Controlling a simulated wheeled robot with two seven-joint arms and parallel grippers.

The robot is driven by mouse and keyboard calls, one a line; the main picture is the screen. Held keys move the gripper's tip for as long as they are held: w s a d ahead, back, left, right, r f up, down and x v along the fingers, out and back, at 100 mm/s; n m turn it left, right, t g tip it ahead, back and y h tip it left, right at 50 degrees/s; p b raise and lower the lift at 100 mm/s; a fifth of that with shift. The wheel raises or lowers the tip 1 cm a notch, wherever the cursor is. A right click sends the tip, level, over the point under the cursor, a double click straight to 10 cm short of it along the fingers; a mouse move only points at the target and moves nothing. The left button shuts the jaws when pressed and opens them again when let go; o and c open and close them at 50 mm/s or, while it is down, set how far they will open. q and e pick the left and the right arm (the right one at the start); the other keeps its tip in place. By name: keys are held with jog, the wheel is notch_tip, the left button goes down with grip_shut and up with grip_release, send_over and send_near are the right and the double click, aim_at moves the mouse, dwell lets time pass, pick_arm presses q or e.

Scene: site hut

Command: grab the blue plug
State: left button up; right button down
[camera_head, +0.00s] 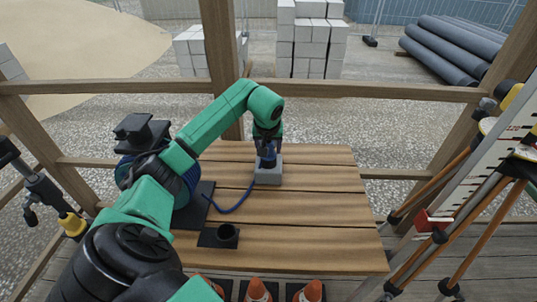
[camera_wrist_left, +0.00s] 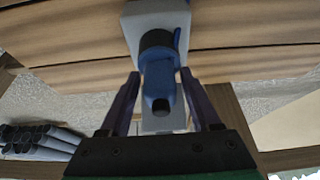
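The blue plug (camera_head: 268,161) sits upright in a light grey socket box (camera_head: 268,176) on the wooden table. In the left wrist view the plug (camera_wrist_left: 159,75) shows between my left gripper's two dark fingers, with its black collar against the pale socket box (camera_wrist_left: 150,16). My left gripper (camera_head: 267,150) is right above the plug in the head view. Its fingers (camera_wrist_left: 159,78) stand on either side of the plug, open, with narrow gaps showing. A blue cable (camera_head: 236,209) curves from the plug toward the left. My right gripper is not in view.
The wooden table (camera_head: 310,223) is clear on its right side. Orange cones (camera_head: 258,291) are at the front edge. A tripod (camera_head: 480,210) and a measuring staff stand to the right. Wooden rails lie behind.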

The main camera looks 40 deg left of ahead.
pick_arm(q)
grip_shut()
jog(key=shift+r, duration=0.15)
